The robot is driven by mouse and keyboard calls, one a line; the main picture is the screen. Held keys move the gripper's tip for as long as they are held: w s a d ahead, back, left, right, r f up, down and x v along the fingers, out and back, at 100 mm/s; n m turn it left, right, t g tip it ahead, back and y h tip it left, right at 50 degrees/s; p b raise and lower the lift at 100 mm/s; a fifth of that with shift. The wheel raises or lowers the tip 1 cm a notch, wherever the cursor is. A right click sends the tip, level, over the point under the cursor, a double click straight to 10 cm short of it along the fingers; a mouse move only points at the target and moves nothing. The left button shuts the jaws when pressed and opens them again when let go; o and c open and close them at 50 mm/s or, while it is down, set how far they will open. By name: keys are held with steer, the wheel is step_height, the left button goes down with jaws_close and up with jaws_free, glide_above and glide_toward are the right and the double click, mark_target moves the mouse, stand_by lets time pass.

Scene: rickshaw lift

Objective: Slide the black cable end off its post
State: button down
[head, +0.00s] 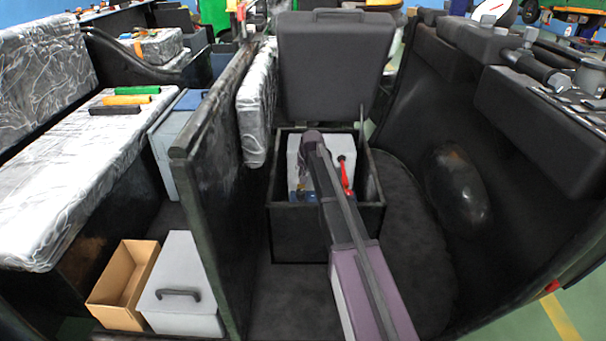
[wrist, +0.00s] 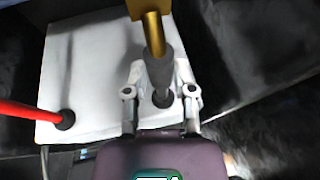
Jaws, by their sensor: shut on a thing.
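The black cable end (wrist: 163,98) shows in the wrist view as a dark round foot with a grey sleeve (wrist: 160,70) rising from it, low over the white battery top (wrist: 90,75). My gripper (wrist: 161,76) is shut on it, one finger on each side. The post under it is hidden, so I cannot tell whether the end still sits on it. A red cable (wrist: 30,111) ends in a dark round foot at the left of the battery top. In the head view the battery (head: 294,160) sits in an open black box; my arm hides my gripper there.
The black box (head: 300,230) has its lid (head: 335,65) standing open behind it. A dark partition (head: 215,170) stands to the left and a dark side panel (head: 420,130) to the right. An open cardboard box (head: 115,290) and a grey lidded box (head: 180,275) lie beyond the partition.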

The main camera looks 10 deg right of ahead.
steer(key=shift+w, duration=0.25)
steer(key=shift+c, duration=2.2)
jaws_free()
